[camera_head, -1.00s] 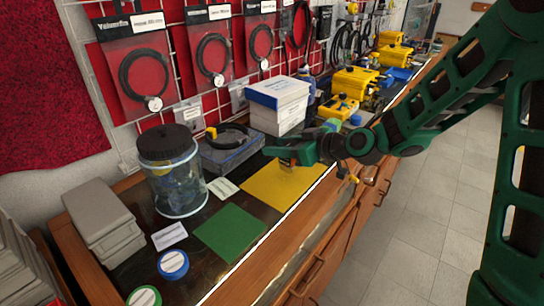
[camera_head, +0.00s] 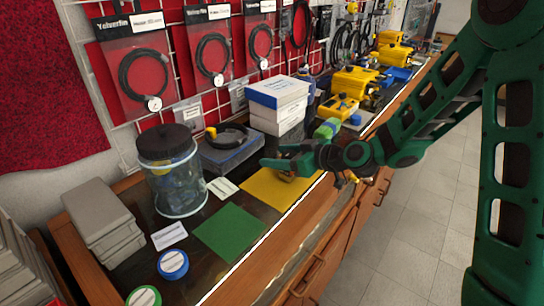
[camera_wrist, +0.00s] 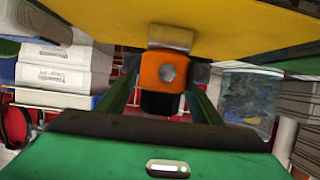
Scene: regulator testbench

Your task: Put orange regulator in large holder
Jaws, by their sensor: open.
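In the wrist view, an orange block with a round grey centre (camera_wrist: 167,72), which looks like the orange regulator, sits between the fingers of my gripper (camera_wrist: 164,66). The fingers are open, one on either side of it; I cannot tell whether either touches it. A tan block (camera_wrist: 171,38) lies just beyond it against the yellow mat (camera_wrist: 235,25). In the head view, my gripper (camera_head: 286,167) is low over the yellow mat (camera_head: 262,190) and mostly hides the regulator. I cannot pick out the large holder with certainty.
A lidded jar (camera_head: 172,178) stands left of the yellow mat, and a grey box (camera_head: 230,155) and stacked white boxes (camera_head: 279,108) stand behind. A green mat (camera_head: 230,232) lies clear in front. Yellow devices (camera_head: 353,82) stand farther along the bench.

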